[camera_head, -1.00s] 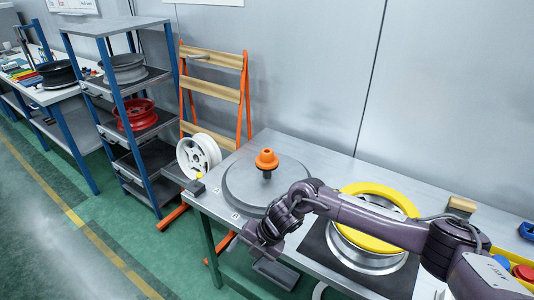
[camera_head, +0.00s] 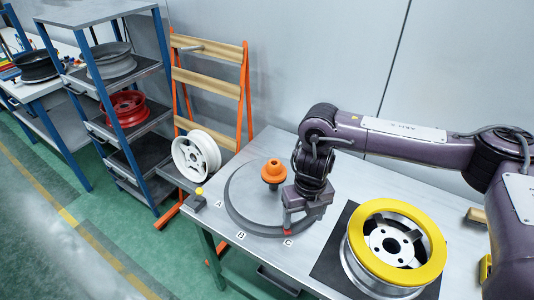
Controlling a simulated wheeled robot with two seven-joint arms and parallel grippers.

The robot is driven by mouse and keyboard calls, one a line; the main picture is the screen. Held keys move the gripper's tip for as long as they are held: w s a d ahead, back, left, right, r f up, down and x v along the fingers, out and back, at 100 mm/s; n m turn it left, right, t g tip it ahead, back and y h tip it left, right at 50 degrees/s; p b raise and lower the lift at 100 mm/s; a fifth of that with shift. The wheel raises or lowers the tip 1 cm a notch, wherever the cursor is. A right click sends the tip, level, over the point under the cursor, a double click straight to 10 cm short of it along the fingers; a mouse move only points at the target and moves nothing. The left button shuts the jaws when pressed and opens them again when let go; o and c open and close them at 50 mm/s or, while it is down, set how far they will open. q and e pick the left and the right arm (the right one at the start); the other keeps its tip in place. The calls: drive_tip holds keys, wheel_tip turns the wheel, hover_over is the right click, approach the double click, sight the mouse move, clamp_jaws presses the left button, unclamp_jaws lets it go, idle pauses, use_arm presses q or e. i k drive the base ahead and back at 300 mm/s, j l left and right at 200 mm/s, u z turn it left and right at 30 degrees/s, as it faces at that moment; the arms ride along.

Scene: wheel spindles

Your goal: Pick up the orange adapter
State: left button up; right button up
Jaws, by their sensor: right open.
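The orange adapter (camera_head: 273,169) stands upright on a dark post at the middle of a round grey plate (camera_head: 240,205) on the workbench. My right gripper (camera_head: 289,222) points down over the right front part of the plate, near the letter C. It is just right of the adapter and nearer the bench's front edge, apart from it. It is open with nothing in it, and its fingers are small and partly hidden by the wrist. My left gripper is out of view.
A wheel with a yellow ring (camera_head: 427,243) lies on a dark mat at right. A blue shelf (camera_head: 105,85) holds more wheels. Labels A, B and C line the plate's front.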

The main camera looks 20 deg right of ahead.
sight(270, 172)
drive_tip(key=i, duration=0.95)
